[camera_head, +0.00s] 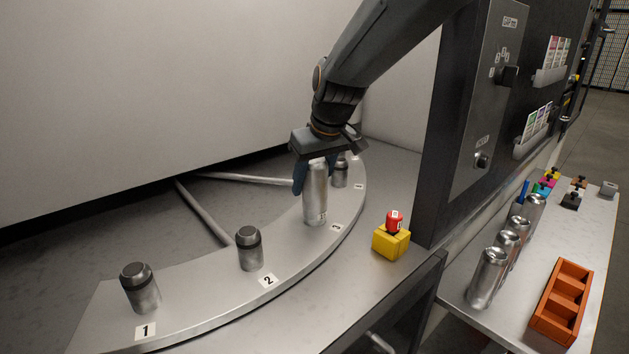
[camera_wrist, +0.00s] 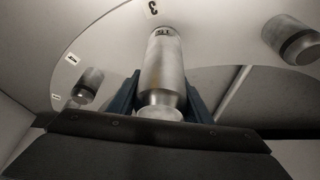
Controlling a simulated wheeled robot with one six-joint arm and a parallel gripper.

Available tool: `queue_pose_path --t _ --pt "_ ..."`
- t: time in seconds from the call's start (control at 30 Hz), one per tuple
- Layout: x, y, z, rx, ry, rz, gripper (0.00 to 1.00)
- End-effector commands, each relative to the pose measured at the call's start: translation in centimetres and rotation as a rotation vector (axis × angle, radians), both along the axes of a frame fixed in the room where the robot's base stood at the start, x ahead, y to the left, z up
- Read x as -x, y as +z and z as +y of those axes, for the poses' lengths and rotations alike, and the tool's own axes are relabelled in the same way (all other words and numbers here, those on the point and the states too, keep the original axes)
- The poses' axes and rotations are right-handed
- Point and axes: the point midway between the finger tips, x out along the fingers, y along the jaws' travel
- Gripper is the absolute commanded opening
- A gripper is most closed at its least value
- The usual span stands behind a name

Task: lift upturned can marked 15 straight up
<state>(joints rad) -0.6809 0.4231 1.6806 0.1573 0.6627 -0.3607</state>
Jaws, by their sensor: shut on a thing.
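The can (camera_head: 316,197) is a plain silver can, standing upright at position 3 on the curved grey plate (camera_head: 205,310). In the wrist view the can (camera_wrist: 162,72) sits between my gripper's two blue fingers, with a small dark mark near its far end. The mark is too small to read surely. My gripper (camera_head: 314,178) comes from above and is shut on the can, one finger on each side. The can's upper end is partly hidden by my gripper in the head view. Whether its lower end touches the plate or a peg is hard to tell.
Dark-topped pegs stand at position 1 (camera_head: 140,287), position 2 (camera_head: 249,248) and behind the can (camera_head: 341,172). A yellow box with a red button (camera_head: 392,236) stands right of the plate. A side table holds several silver cans (camera_head: 487,277) and an orange tray (camera_head: 541,322).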

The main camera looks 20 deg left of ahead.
Motion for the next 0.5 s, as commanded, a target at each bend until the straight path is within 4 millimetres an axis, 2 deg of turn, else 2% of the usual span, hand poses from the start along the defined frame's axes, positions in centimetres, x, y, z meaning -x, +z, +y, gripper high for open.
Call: queue_pose_path --t 0.27,0.37,0.5 --pt "-0.1 0.4 0.0 -0.001 0.000 -0.001 0.24" --pt "-0.1 1.4 0.1 -0.003 0.000 -0.003 0.24" --pt "-0.2 4.0 0.1 -0.003 0.000 -0.004 0.24"
